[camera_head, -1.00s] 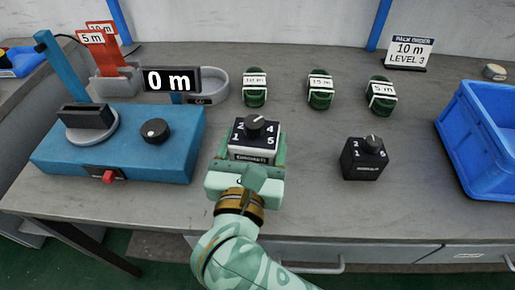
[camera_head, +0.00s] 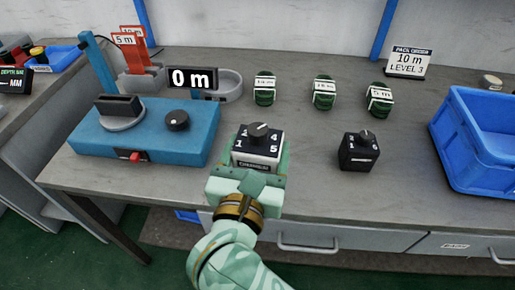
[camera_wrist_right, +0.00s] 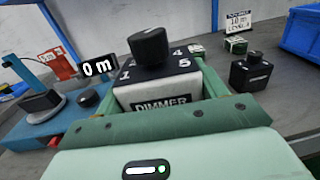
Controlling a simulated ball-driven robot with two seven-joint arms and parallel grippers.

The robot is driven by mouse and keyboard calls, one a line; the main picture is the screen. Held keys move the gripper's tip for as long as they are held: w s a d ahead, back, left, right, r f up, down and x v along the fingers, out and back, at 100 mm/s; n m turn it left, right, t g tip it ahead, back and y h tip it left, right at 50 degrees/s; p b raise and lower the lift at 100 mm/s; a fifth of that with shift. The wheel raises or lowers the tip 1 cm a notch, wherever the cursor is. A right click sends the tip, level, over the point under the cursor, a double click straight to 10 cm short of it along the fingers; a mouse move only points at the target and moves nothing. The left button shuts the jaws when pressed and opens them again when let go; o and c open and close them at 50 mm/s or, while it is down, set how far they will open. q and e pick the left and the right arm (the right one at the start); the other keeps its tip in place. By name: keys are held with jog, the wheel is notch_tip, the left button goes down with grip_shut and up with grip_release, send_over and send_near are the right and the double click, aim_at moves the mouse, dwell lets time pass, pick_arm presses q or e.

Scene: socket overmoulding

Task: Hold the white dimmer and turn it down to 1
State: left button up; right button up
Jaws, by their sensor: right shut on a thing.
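The white dimmer (camera_head: 257,160) has a white body, a black numbered top and a black knob (camera_head: 259,130). My right gripper (camera_head: 262,150) is shut on it, with green fingers along its sides, and holds it upright near the table's front edge. In the right wrist view the dimmer (camera_wrist_right: 160,98) sits between the fingers with its DIMMER label facing the camera. The knob (camera_wrist_right: 149,46) stands free on top, with no gripper on it. Its pointer looks aimed to the upper right in the head view; the exact number is unclear. My left gripper is out of view.
A black dimmer (camera_head: 358,153) stands to the right. Several green rolls (camera_head: 324,94) lie behind. A blue machine (camera_head: 150,143) with a 0 m display (camera_head: 193,79) is at left. A blue crate (camera_head: 480,150) and an order sign (camera_head: 410,62) reading 10 m, LEVEL 3 are at right.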

pick_arm(q)
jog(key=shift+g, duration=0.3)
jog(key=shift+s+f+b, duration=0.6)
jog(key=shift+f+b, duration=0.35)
jog(key=shift+b, duration=0.2)
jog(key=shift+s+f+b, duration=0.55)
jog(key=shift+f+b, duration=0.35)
jog(key=shift+b, duration=0.25)
pick_arm(e)
jog(key=w, duration=1.4)
jog(key=shift+d, duration=0.45)
jog(key=shift+f+b, duration=3.2)
jog(key=shift+f, duration=1.9)
jog(key=shift+f+b, duration=0.4)
jog(key=shift+f, duration=0.25)
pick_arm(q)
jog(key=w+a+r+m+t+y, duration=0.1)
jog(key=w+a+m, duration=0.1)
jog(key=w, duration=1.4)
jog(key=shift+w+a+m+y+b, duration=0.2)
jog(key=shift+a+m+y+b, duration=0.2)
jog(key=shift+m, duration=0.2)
pick_arm(e)
jog(key=shift+f, duration=0.5)
